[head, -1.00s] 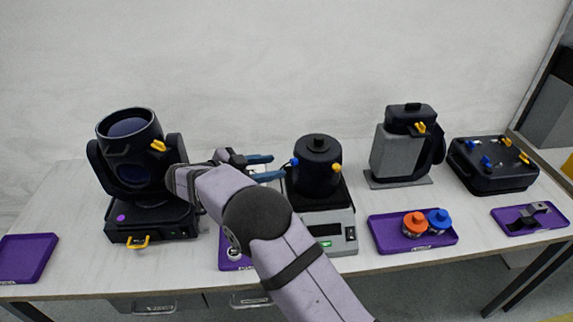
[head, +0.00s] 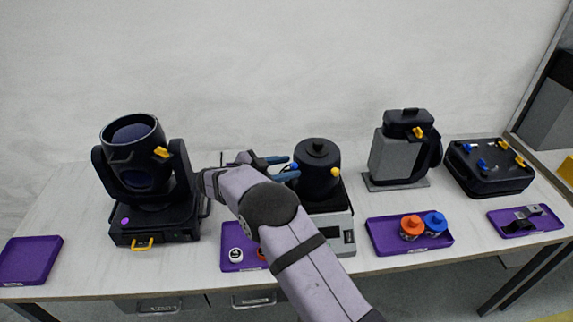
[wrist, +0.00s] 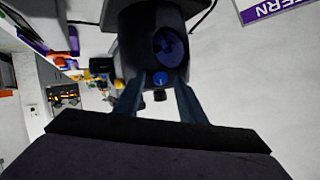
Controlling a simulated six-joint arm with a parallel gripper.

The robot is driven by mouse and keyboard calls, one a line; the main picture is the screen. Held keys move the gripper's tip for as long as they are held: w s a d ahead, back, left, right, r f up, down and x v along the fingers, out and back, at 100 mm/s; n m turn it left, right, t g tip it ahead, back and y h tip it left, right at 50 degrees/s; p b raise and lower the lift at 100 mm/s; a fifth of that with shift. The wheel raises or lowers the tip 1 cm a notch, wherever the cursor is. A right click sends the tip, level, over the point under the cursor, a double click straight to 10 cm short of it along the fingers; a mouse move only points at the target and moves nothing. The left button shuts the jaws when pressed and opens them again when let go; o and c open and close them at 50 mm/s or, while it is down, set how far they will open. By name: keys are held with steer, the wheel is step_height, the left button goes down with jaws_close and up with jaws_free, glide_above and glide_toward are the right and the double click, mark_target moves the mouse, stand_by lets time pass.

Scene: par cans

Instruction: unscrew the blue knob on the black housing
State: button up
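The black housing (head: 318,183) is a lidded cylinder standing on a grey scale-like base (head: 340,224) at mid-table. In the head view its blue knob is on the left side, largely hidden by my blue fingers. A yellow knob (head: 335,172) shows on its right side. My gripper (head: 286,168) is at the housing's left side, pointing at it. In the wrist view the blue knob (wrist: 160,95) lies between my two open fingertips (wrist: 160,84), with a gap on each side. The housing shows dark beyond the fingers.
A moving-head lamp (head: 140,180) stands left of my arm. A purple tray (head: 236,235) with small parts is partly behind my arm. Another purple tray (head: 385,248) holds orange-topped and blue-topped parts. A grey-black unit (head: 395,155) and black case (head: 490,180) stand right.

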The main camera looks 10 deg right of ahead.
jaws_close()
steer(key=shift+w+f+b, duration=0.1)
steer(key=shift+b, duration=0.4)
steer(key=shift+w+f+n+g+h+b, duration=0.15)
steer(key=shift+n+g+h+b, duration=0.2)
steer(key=shift+n+b, duration=0.6)
steer(key=shift+n+g+b, duration=0.35)
steer(key=shift+g+b, duration=0.1)
steer(key=shift+b, duration=0.35)
steer(key=shift+r+n+g+h, duration=0.2)
steer(key=shift+n+g+h, duration=0.15)
steer(key=shift+n+g, duration=0.2)
steer(key=shift+w+a+n, duration=0.1)
steer(key=shift+n, duration=0.15)
